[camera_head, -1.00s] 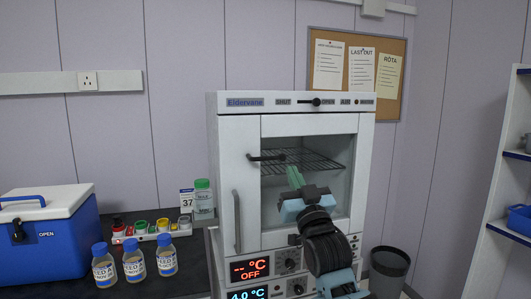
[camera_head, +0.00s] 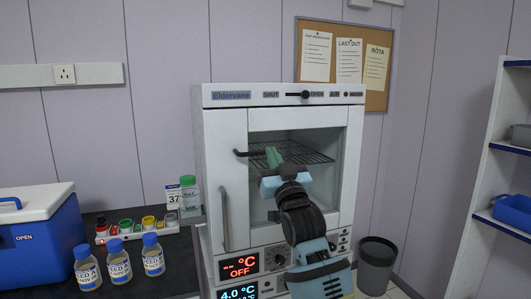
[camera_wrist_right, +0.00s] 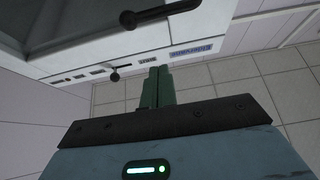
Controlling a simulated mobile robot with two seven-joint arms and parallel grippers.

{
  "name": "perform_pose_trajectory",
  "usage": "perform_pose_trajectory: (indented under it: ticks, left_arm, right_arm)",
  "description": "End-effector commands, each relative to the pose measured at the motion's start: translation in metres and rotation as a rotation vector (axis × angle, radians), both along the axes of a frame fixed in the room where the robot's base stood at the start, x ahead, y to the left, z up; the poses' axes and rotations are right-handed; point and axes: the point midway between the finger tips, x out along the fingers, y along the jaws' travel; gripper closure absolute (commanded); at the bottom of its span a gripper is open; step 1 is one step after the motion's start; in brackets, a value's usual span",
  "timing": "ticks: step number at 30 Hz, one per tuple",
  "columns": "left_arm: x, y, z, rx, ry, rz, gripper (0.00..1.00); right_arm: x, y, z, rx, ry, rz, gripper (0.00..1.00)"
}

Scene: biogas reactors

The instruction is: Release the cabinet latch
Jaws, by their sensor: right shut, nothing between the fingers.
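A black lever (camera_head: 250,153) juts from the door's upper left and crosses the top of the wrist view (camera_wrist_right: 160,15). My right gripper (camera_head: 272,156) is shut and empty, its green fingers in front of the glass, below the strip and close to the lever's right end. Contact cannot be told. My left gripper is out of view.
A blue cooler box (camera_head: 40,250), several blue-capped bottles (camera_head: 118,262) and a green-capped bottle (camera_head: 189,195) stand on the dark bench at left. A grey bin (camera_head: 376,268) stands right of the cabinet. Shelves (camera_head: 485,185) stand at far right.

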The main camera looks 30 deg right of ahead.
Motion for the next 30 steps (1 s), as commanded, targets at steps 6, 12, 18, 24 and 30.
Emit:
perform_pose_trajectory:
  ticks: [6,12,18,24,30]
  left_arm:
    - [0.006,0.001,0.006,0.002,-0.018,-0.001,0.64]
    - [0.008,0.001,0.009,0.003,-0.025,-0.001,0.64]
    - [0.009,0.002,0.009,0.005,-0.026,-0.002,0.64]
    - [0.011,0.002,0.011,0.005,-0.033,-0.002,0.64]
    - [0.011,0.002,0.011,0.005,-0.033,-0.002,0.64]
  right_arm:
    - [0.029,-0.007,0.022,0.000,-0.004,0.001,1.00]
    - [0.053,-0.013,0.036,0.000,-0.003,-0.001,1.00]
    - [0.061,-0.014,0.008,0.001,0.004,0.000,1.00]
    - [0.062,-0.015,-0.003,0.000,0.000,0.000,1.00]
    - [0.063,-0.015,-0.006,0.000,0.000,0.000,1.00]
